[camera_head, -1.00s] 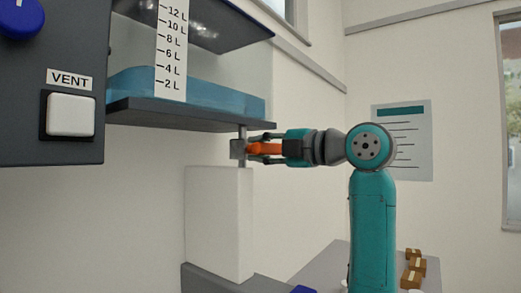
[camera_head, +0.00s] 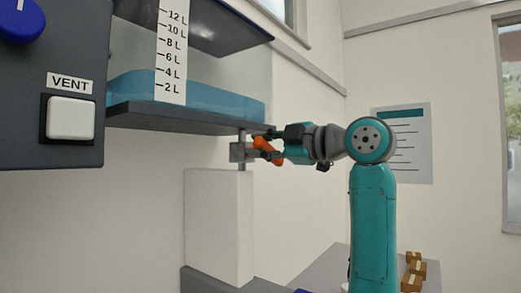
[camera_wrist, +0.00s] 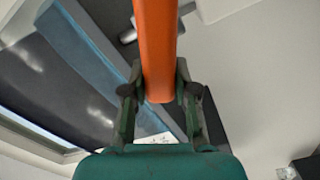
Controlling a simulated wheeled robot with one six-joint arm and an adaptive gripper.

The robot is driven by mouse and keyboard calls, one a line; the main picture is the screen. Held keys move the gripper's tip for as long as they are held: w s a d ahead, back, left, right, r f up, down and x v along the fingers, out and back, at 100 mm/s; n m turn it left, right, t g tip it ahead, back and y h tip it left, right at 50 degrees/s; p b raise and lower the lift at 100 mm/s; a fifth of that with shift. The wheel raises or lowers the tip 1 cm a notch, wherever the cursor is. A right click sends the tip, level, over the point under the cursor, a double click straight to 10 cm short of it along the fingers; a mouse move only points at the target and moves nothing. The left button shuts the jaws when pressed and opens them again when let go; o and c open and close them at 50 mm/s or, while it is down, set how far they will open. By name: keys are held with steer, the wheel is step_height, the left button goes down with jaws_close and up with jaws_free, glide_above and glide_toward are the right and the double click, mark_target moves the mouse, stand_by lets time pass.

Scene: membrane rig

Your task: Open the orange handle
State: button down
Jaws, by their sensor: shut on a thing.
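The orange handle (camera_head: 266,149) sits on the grey valve body (camera_head: 238,152) on the pipe under the tank. It is tilted in the head view. My gripper (camera_head: 268,146) comes from the right and is shut on the handle. In the wrist view the orange handle (camera_wrist: 157,45) runs from the top edge down between the two fingers of my gripper (camera_wrist: 158,92). The part of the handle between the fingers is partly hidden in the head view.
The tank (camera_head: 215,97) with blue liquid and a litre scale is just above my gripper. A white block (camera_head: 218,225) stands below the valve. A dark panel (camera_head: 60,150) with a VENT button (camera_head: 71,118) is at the left. Small boxes (camera_head: 414,270) lie on a low table (camera_head: 335,270).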

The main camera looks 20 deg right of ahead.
steer(key=m, duration=0.2)
steer(key=r+m, duration=0.1)
steer(key=shift+w+d+m, duration=0.2)
steer(key=shift+d+m, duration=0.1)
steer(key=shift+m, duration=0.1)
steer(key=m, duration=0.2)
steer(key=shift+w+d+r+m, duration=0.2)
steer(key=shift+d+m, duration=0.1)
steer(key=shift+m, duration=0.1)
steer(key=shift+w+d+r+m, duration=0.1)
steer(key=shift+w+d+m, duration=0.1)
steer(key=shift+m, duration=0.75)
steer(key=shift+w+d+r+m, duration=0.1)
steer(key=shift+w+d+m, duration=0.1)
steer(key=shift+m, duration=0.7)
steer(key=shift+w+d+m, duration=0.1)
steer(key=shift+d+m, duration=0.1)
steer(key=shift+m, duration=0.75)
steer(key=c, duration=0.9)
jaws_free()
